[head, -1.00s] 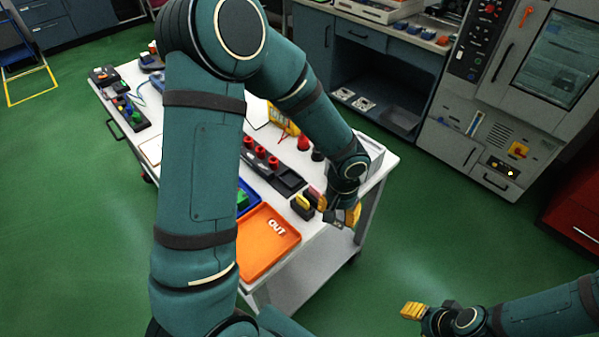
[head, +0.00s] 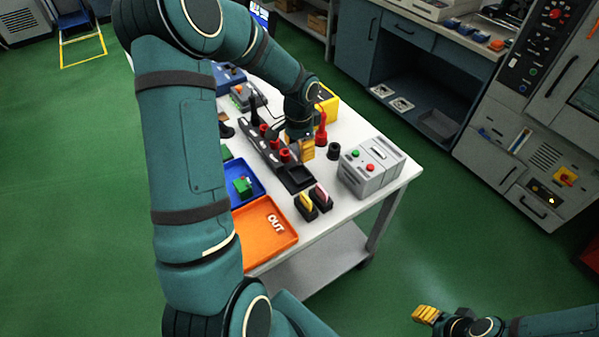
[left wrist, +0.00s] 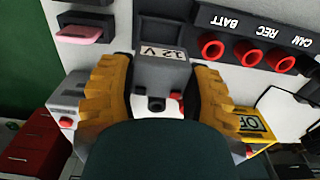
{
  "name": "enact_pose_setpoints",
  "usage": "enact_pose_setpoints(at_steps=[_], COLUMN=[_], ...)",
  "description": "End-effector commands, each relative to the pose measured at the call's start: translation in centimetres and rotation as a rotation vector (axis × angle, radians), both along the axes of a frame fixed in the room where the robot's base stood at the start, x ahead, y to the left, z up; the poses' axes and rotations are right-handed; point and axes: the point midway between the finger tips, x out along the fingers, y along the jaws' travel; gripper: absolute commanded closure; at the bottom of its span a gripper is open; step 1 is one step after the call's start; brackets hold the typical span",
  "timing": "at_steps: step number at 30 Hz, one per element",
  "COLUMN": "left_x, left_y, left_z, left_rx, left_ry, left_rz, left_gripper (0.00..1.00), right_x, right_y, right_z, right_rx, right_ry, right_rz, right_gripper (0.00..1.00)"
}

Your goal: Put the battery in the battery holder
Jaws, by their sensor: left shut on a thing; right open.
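My left gripper (head: 306,150) is shut on the grey battery, whose "12 V" label (left wrist: 161,52) shows between the yellow fingers in the left wrist view. In the head view the battery is mostly hidden by the gripper and arm. The black rack with red rings (head: 262,145) has an empty square recess (head: 297,176) at its near end, the likely battery holder. In the left wrist view this dark recess (left wrist: 165,28) lies just beyond the battery. I cannot tell whether they touch. My right gripper (head: 425,314) is open and empty, away from the table.
Near the recess stand black holders with a yellow piece (head: 306,202) and a pink piece (head: 321,194). A grey box with buttons (head: 375,172), a black cup (head: 333,151) and a red cone (head: 321,133) are to the right. An orange OUT tray (head: 283,244) lies at the near edge.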

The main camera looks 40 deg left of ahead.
Motion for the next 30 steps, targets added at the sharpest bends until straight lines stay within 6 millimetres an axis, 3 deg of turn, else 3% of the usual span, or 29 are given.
enact_pose_setpoints(at_steps=[4,11,18,30], left_x=[-0.1,0.0,0.0,0.0], left_y=[-0.1,-0.1,-0.1,-0.1], left_z=[-2.9,-4.6,-7.6,-8.2], left_rx=[-0.002,0.000,0.000,0.000], left_ry=[0.004,0.002,0.002,0.000], left_rz=[0.000,0.002,0.001,0.001], left_gripper=[0.92,0.92,0.92,0.92], right_x=[-0.1,-0.3,-0.4,-0.5], right_y=[0.0,0.0,0.1,0.1], right_z=[-0.6,-0.9,-1.5,-1.8], right_rx=[0.000,0.002,0.002,0.002], right_ry=[0.003,0.006,0.010,0.012], right_rz=[0.002,0.004,0.007,0.009], right_gripper=[0.53,0.53,0.53,0.53])
